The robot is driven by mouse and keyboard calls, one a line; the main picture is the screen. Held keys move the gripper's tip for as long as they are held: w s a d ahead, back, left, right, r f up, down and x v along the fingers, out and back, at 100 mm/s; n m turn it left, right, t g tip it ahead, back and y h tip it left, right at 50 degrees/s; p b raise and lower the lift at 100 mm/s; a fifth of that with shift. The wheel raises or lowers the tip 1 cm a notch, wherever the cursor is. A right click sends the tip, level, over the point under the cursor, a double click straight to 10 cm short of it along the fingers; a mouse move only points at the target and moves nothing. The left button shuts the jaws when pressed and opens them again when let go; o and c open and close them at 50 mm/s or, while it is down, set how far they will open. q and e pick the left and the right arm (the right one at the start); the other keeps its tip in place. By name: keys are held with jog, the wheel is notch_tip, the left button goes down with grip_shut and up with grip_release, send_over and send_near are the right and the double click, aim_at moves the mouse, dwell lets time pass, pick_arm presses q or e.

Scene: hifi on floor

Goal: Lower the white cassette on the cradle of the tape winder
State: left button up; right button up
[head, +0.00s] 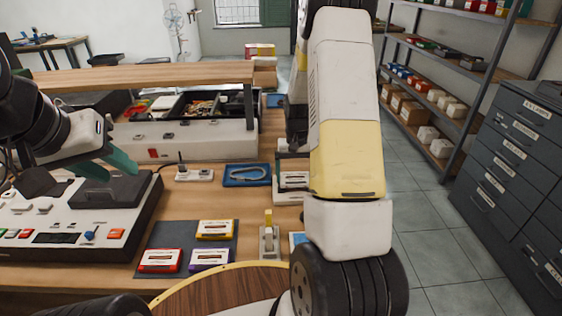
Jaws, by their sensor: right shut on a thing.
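A pale block with a dark slot (292,181), partly hidden by my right arm, stands near the middle of the bench. I cannot tell whether it is the tape winder or the white cassette. My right gripper (291,146) points down just above or against it, mostly hidden behind my large white and yellow forearm. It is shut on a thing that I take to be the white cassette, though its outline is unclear. My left gripper (120,162), with teal fingers, hangs at the left over a black box (112,189). Its opening is not clear.
A dark mat (191,237) holds red, yellow and purple cassettes. A blue tray (247,175) with a looped cable and a small stand with a yellow lever (268,236) are nearby. A white control panel (60,220) fills the left. A raised wooden shelf (150,77) spans the back.

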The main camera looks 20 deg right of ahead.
jog(key=shift+f, duration=0.45)
dwell(0.4)
jog(key=o, duration=1.1)
jog(key=shift+r, duration=0.1)
notch_tip(320, 180, up, 14)
jog(key=shift+f, duration=0.2)
jog(key=shift+r, duration=0.1)
dwell(0.9)
jog(key=s+a+r+n+t, duration=0.1)
jog(key=s+a+r+t, duration=0.1)
jog(key=s+a+r, duration=0.2)
jog(key=s+a+r+n+t+y, duration=0.1)
jog(key=s+a+r, duration=0.3)
jog(key=s, duration=0.7)
jog(key=s+a+r+n+t+y, duration=0.1)
jog(key=s+a+r+t, duration=0.2)
jog(key=s+r, duration=0.4)
jog(key=shift+s+a+r+n, duration=0.3)
jog(key=shift+s+a, duration=0.2)
jog(key=shift+a, duration=0.4)
